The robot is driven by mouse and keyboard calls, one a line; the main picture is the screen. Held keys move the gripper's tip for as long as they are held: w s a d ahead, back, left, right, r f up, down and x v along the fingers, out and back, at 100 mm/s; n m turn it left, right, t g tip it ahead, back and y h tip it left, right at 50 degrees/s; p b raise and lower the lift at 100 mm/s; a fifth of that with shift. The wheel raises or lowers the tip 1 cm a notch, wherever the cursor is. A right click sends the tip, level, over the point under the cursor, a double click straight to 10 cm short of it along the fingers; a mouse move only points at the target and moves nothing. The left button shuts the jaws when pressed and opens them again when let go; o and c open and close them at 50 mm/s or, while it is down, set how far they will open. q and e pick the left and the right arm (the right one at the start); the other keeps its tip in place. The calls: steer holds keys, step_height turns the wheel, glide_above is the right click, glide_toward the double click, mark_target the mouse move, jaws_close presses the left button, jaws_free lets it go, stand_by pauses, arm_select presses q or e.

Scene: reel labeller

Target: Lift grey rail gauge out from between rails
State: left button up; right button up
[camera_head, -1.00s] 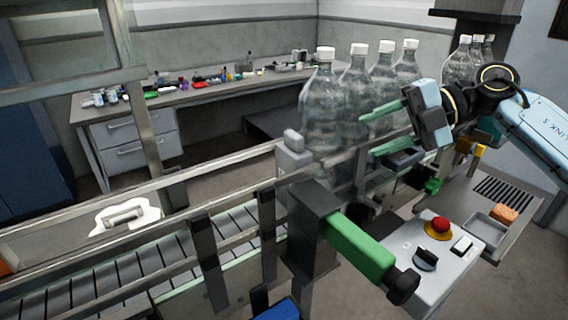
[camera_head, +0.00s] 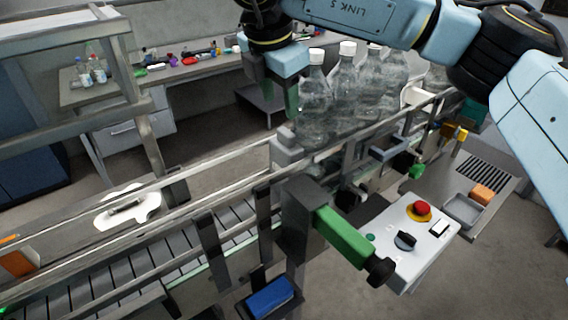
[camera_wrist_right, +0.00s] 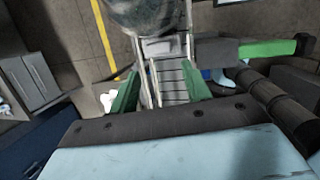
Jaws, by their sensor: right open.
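The grey rail gauge (camera_head: 286,147) is a small block sitting between the two guide rails (camera_head: 225,176) of the conveyor, just in front of the clear bottles. It also shows in the right wrist view (camera_wrist_right: 163,47), between the rails near a bottle. My right gripper (camera_head: 280,112) is above the gauge, its green fingers pointing down, apart from it. In the right wrist view my right gripper (camera_wrist_right: 160,90) is open, nothing between its fingers. The gauge's lower part is hidden by the near rail. My left gripper is not in view.
Clear bottles with white caps (camera_head: 345,95) stand in a row right behind the gauge. A green-sleeved clamp with a black knob (camera_head: 342,236) sticks out from the near rail. A control box with a red button (camera_head: 421,209) stands at right. The conveyor's left stretch (camera_head: 150,256) is empty.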

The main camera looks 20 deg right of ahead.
mark_target(286, 132)
steer(key=p+x, duration=0.1)
steer(key=x, duration=0.3)
steer(key=p+x, duration=0.2)
steer(key=x, duration=0.2)
steer(key=shift+w+d, duration=0.1)
steer(key=shift+d, duration=0.15)
steer(key=shift+w+f, duration=0.1)
steer(key=shift+f, duration=0.2)
steer(key=shift+c, duration=0.5)
jaws_close()
